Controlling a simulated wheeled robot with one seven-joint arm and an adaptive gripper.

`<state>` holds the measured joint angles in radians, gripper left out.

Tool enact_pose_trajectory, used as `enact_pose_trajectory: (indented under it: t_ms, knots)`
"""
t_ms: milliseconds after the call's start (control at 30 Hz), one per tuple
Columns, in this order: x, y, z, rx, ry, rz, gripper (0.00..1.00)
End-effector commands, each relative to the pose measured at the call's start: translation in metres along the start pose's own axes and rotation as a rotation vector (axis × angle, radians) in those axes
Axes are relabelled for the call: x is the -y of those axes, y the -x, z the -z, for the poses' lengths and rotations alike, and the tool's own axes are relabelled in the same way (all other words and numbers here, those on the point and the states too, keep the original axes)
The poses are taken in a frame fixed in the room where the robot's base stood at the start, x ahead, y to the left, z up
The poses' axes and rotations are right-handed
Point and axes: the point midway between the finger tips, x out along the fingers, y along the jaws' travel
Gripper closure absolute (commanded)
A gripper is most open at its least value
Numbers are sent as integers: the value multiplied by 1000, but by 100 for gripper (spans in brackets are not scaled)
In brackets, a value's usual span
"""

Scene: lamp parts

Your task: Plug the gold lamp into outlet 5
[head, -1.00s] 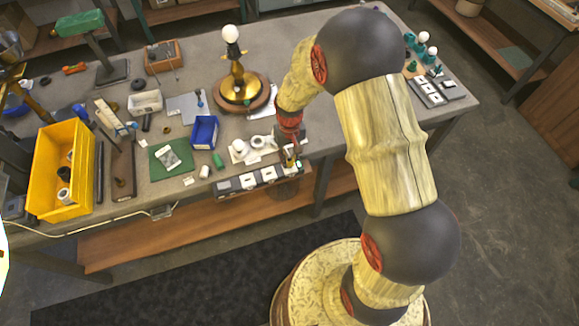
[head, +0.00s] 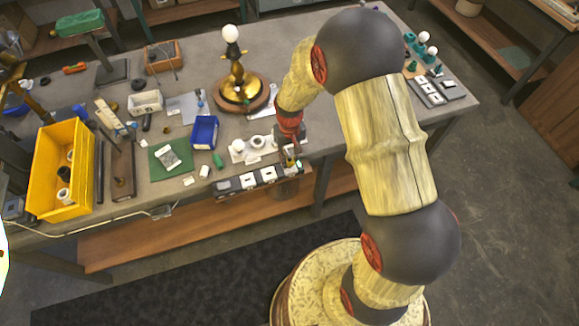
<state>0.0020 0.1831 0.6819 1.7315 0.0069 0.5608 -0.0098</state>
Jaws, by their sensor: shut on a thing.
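The gold lamp (head: 237,78) stands upright on a round brown base on the workbench, with a white bulb on top. A dark outlet strip (head: 222,187) with several white sockets lies along the bench's front edge. My gripper (head: 290,157) is over the right end of this strip, low and close to it. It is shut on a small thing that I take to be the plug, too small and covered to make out. I cannot tell whether the plug touches a socket. The outlet numbers are not readable.
A second strip (head: 436,92) with white sockets lies at the bench's right end, near small teal parts with white bulbs. A blue bin (head: 205,132), a yellow bin (head: 45,172) and white parts (head: 239,150) crowd the bench.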

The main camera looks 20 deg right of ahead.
Motion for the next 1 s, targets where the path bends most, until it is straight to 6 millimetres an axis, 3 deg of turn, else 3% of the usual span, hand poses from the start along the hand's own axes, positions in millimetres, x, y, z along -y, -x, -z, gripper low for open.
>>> enact_pose_trajectory:
  t_ms: [1000]
  knots:
    - [0, -12, 0, 0, 0, 0, 100]
